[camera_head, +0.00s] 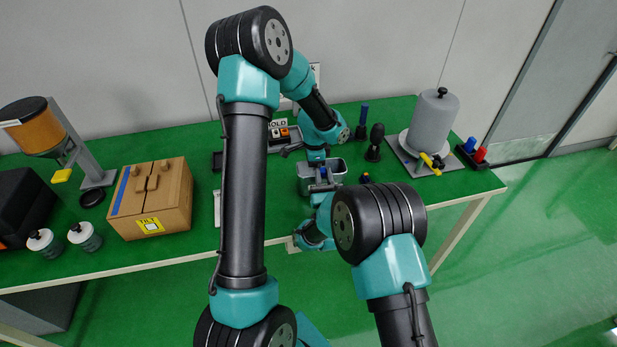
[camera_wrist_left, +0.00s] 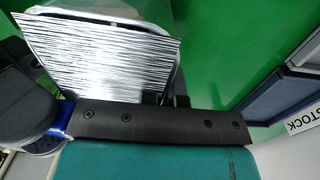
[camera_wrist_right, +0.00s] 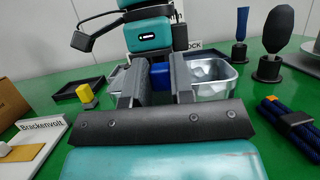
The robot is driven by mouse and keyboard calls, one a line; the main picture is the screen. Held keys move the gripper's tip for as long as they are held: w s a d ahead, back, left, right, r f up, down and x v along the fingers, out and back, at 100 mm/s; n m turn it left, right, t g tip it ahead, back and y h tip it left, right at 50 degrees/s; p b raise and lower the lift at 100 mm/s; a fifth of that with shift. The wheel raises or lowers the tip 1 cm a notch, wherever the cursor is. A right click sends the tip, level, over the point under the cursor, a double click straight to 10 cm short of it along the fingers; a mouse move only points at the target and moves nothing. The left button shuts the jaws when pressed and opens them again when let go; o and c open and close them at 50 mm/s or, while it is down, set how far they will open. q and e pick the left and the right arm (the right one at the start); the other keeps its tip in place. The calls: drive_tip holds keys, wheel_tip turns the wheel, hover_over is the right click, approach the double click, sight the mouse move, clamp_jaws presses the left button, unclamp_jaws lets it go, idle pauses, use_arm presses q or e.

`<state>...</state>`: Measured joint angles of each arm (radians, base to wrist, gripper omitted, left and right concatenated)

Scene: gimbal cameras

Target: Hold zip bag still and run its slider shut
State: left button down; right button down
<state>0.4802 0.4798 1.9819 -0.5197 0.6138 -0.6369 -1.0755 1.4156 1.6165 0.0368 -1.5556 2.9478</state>
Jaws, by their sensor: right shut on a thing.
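A silvery, finely striped sheet (camera_wrist_left: 100,65), probably the zip bag, fills much of the left wrist view over a pale metal tub. The tub (camera_head: 305,178) stands near the table's front edge in the head view. My right gripper (camera_head: 321,190) comes from the front and is shut on a small blue piece, probably the slider (camera_wrist_right: 161,76), which sits between its fingers. My left gripper (camera_head: 317,160) reaches down from behind at the tub; whether its fingers are open or shut is hidden. The bag's seal line is not clear.
A cardboard box (camera_head: 170,217) stands at left, and a grey cylinder (camera_head: 434,125) on a plate at right. Blue rods (camera_wrist_right: 295,125) lie at right. A stock bin (camera_wrist_left: 275,105) is close by.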

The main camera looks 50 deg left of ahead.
drive_tip(key=w+d, duration=0.3)
drive_tip(key=w, duration=0.2)
drive_tip(key=shift+w+d, duration=0.3)
drive_tip(key=shift+d, duration=0.05)
drive_tip(key=c, duration=1)
unclamp_jaws()
drive_tip(key=shift+o, duration=0.2)
drive_tip(key=shift+s, duration=0.1)
approach(345, 174)
drive_tip(key=s+d, duration=0.1)
drive_tip(key=s+d+r, duration=0.1)
drive_tip(key=shift+s+d+r, duration=0.25)
drive_tip(key=shift+d+r, duration=0.05)
drive_tip(key=shift+d, duration=0.1)
use_arm(q)
drive_tip(key=c, duration=1.3)
unclamp_jaws()
